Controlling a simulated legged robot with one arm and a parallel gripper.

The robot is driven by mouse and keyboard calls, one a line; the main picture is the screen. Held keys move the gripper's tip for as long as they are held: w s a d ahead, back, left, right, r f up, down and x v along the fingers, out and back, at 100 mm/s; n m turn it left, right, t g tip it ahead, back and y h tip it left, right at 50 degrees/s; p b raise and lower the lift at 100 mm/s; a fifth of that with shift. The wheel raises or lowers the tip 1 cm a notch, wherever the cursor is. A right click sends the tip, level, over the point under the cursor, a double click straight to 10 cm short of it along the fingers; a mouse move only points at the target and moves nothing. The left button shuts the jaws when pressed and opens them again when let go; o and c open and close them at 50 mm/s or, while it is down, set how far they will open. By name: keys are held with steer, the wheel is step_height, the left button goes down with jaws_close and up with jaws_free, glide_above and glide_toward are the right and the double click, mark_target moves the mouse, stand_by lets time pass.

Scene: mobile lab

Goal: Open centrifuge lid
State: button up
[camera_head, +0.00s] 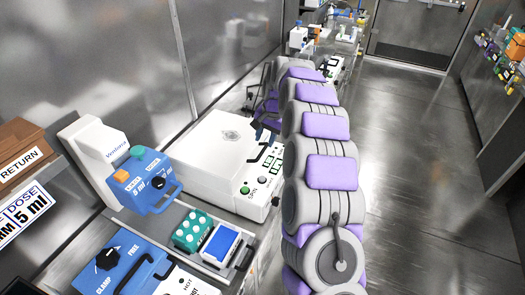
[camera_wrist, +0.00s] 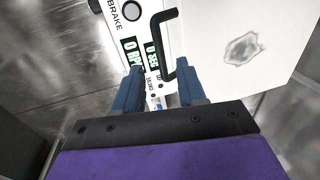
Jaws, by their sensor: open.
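The centrifuge (camera_head: 215,150) is a white box on the bench in the head view, with its lid down. The lid (camera_wrist: 235,75) fills the right of the wrist view as a white surface with a grey emblem. Its black bar handle (camera_wrist: 161,45) stands at the lid's front edge, beside the panel with green displays. My gripper (camera_wrist: 158,84) is open, with two blue fingers pointing toward the handle. The handle's near end appears close to the right finger; I cannot tell if they touch. In the head view my arm hides part of the centrifuge front.
Left of the centrifuge stand a white device with a blue head (camera_head: 143,180), a green tube rack (camera_head: 192,231) and a blue-lidded box (camera_head: 222,244). A blue clamp unit (camera_head: 122,262) is nearer. The floor (camera_head: 415,150) to the right is clear.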

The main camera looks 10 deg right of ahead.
mark_target(262, 152)
steer(key=f, duration=0.4)
steer(key=a+f, duration=0.1)
steer(key=f, duration=0.1)
steer(key=shift+w+b, duration=0.3)
steer(key=shift+b, duration=0.1)
steer(key=shift+r, duration=0.1)
jaws_close()
